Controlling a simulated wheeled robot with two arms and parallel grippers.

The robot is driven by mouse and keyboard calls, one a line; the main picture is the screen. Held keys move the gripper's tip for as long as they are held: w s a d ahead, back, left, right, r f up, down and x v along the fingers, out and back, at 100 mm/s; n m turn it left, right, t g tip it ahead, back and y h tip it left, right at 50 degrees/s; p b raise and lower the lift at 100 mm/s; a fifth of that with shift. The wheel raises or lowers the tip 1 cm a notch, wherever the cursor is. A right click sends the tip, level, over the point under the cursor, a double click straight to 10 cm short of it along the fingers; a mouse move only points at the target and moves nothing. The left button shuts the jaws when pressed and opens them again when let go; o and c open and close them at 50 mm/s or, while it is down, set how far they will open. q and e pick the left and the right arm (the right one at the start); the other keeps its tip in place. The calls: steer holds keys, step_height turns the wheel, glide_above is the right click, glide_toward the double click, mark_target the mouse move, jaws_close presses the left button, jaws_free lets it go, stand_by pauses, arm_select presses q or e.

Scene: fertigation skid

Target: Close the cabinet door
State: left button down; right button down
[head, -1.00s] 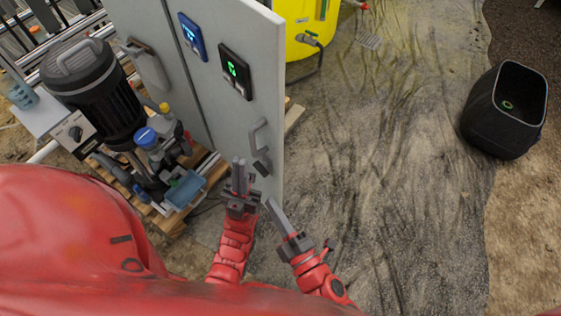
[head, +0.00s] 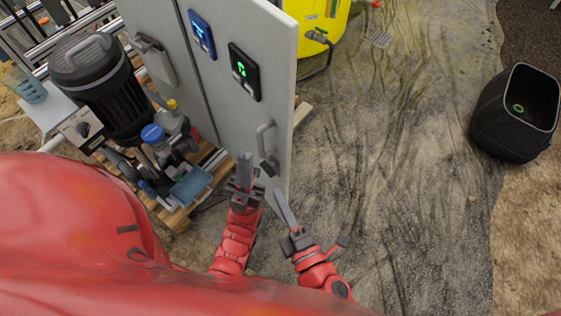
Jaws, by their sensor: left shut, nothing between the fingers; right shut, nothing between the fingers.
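The grey cabinet (head: 185,75) stands upright at upper left in the head view. Its right-hand door panel (head: 222,105) carries a blue display (head: 202,34), a black display with green digits (head: 244,71) and a grey bar handle (head: 265,140). The panel's right edge faces the open floor; how far it stands ajar I cannot tell. My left gripper (head: 244,168) is shut and empty, just below the handle, overlapping the door's lower part; contact is unclear. My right gripper (head: 283,208) is shut and empty, lower right of the door's bottom corner.
A yellow tank (head: 312,22) stands behind. A black bin (head: 515,112) stands at far right. The wet grey floor (head: 400,160) between is clear.

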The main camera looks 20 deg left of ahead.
mark_target(281, 163)
steer(key=shift+w+a, duration=0.5)
steer(key=shift+w, duration=1.05)
steer(key=shift+w+a, duration=0.45)
steer(key=shift+w, duration=1.1)
steer(key=shift+w+a, duration=0.5)
steer(key=shift+w, duration=1.05)
steer(key=shift+p, duration=0.35)
